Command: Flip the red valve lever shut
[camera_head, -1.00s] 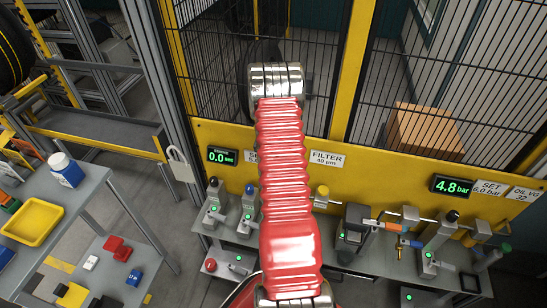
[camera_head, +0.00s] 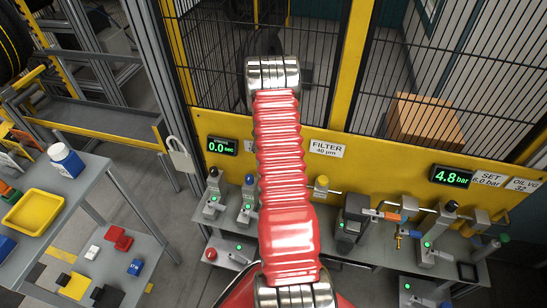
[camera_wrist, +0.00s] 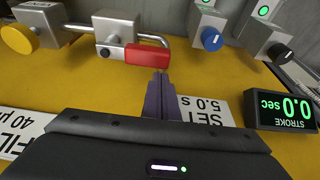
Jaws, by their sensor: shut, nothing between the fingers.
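The red valve lever (camera_wrist: 147,54) shows in the wrist view, near the top centre. It lies sideways, running right from a grey metal valve body (camera_wrist: 120,27). My gripper (camera_wrist: 160,75) is shut and empty, with its fingertips just below the lever, near its right end. I cannot tell whether they touch it. In the head view neither the red lever nor my gripper can be seen; my red arm covers the middle of the panel.
A yellow knob (camera_wrist: 18,39) is left of the valve, and a blue knob (camera_wrist: 212,39) is to the right. The stroke display (camera_wrist: 284,108) reads 0.0 sec. A yellow panel (camera_head: 390,165) with fence stands behind. A side table (camera_head: 75,195) is at left.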

